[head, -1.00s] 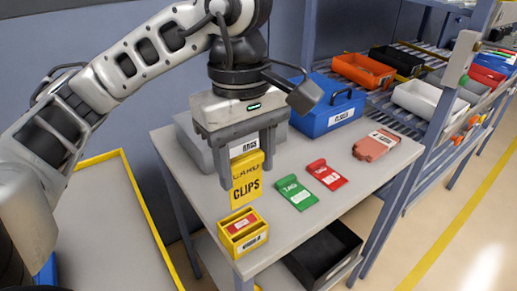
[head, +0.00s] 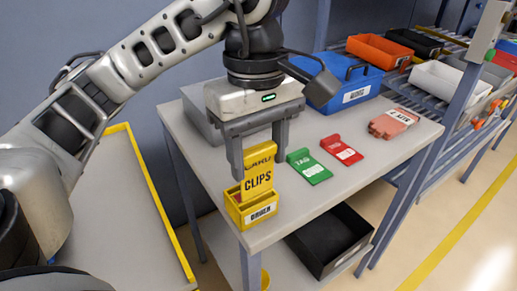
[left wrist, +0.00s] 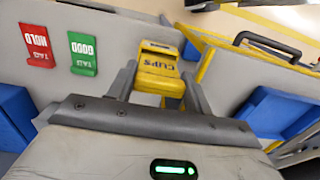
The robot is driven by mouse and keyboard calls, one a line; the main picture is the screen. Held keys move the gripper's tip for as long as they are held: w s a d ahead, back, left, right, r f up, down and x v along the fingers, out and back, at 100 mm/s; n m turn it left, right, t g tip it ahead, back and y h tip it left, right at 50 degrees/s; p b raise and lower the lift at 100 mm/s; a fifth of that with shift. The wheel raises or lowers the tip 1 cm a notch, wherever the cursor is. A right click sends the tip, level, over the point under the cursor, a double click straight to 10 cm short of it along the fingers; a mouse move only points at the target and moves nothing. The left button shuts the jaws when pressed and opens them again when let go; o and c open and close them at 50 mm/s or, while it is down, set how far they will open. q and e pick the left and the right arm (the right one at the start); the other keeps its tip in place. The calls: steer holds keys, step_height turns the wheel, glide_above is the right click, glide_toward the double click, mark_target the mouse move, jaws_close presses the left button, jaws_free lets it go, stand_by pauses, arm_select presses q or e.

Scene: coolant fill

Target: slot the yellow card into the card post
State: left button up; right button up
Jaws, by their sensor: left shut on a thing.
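The yellow card (head: 258,177), marked CLIPS, stands upright between the fingers of my left gripper (head: 259,166), which is shut on it. It also shows between the fingers in the left wrist view (left wrist: 159,62). The card post, a small yellow open-topped box with a white label (head: 262,214), stands at the table's near left corner. The card's lower edge meets the box's opening in the head view; I cannot tell how far it is inside. My right gripper is not in view.
Green (head: 309,166) and red (head: 341,149) tags and a pink piece (head: 393,123) lie on the grey table (head: 330,190). A blue case (head: 345,86) and a grey box stand behind. A black bin (head: 328,241) sits below.

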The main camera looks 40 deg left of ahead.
mark_target(258, 169)
arm_select(q)
steer(key=shift+f, duration=0.2)
stand_by(1.7)
steer(key=shift+f+b, duration=0.5)
steer(key=shift+b, duration=0.2)
steer(key=shift+f+b, duration=1)
steer(key=shift+f, duration=0.05)
steer(key=shift+f+b, duration=1.15)
steer(key=shift+f, duration=0.1)
steer(key=o, duration=1.1)
